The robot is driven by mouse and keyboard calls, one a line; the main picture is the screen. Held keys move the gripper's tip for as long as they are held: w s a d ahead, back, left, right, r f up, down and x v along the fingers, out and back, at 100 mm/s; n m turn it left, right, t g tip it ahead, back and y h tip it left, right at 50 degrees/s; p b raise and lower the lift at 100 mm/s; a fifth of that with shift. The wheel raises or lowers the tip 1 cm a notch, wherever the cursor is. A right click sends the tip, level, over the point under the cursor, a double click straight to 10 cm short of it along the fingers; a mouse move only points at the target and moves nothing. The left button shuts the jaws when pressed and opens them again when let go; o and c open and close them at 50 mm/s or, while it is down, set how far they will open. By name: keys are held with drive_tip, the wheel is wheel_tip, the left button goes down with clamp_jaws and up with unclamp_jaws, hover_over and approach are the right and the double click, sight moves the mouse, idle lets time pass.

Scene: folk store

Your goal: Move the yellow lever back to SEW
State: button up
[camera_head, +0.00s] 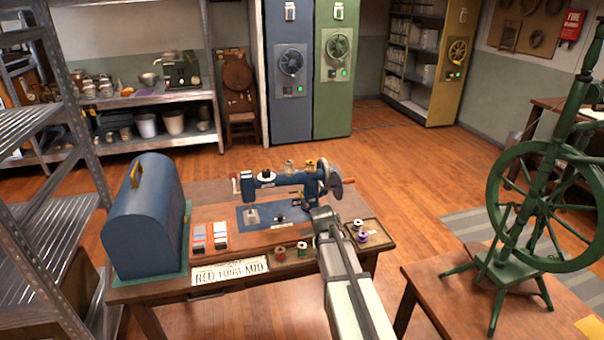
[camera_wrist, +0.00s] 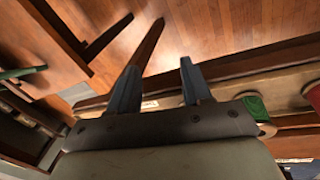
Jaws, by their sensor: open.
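The blue sewing machine (camera_head: 285,185) stands on the wooden table, with its dark handwheel at the right end. A small yellowish part (camera_head: 298,207) shows low at the machine's right side; I cannot tell for sure that it is the yellow lever. No SEW label is readable. My gripper (camera_head: 321,212) is at the machine's front right, below the handwheel in the picture, and partly covers that area. In the wrist view my gripper (camera_wrist: 158,66) has its two fingers apart with nothing between them. The sewing machine cannot be made out in the wrist view.
A blue domed case (camera_head: 146,220) stands at the table's left. Thread cards (camera_head: 210,237) lie beside it. Several spools sit along the front, including a purple one (camera_head: 362,237); a green spool (camera_wrist: 255,106) shows near my gripper. A green spinning wheel (camera_head: 495,250) stands at right.

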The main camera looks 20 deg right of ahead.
drive_tip(key=w+d+r, duration=0.2)
drive_tip(key=w+r, duration=0.2)
drive_tip(key=r, duration=0.3)
drive_tip(key=n+t+y, duration=0.2)
drive_tip(key=n, duration=0.1)
approach(303, 200)
drive_tip(key=shift+w+a+f, duration=0.1)
drive_tip(key=shift+w+f, duration=0.1)
drive_tip(key=shift+f, duration=0.55)
drive_tip(key=shift+w+a+f, duration=0.1)
drive_tip(key=shift+w+f, duration=0.1)
drive_tip(key=shift+f, duration=0.55)
drive_tip(key=shift+w+a+f, duration=0.1)
drive_tip(key=shift+w+f, duration=0.1)
drive_tip(key=shift+f, duration=0.55)
drive_tip(key=shift+f, duration=0.35)
drive_tip(key=shift+d+r, duration=0.1)
drive_tip(key=shift+d, duration=0.05)
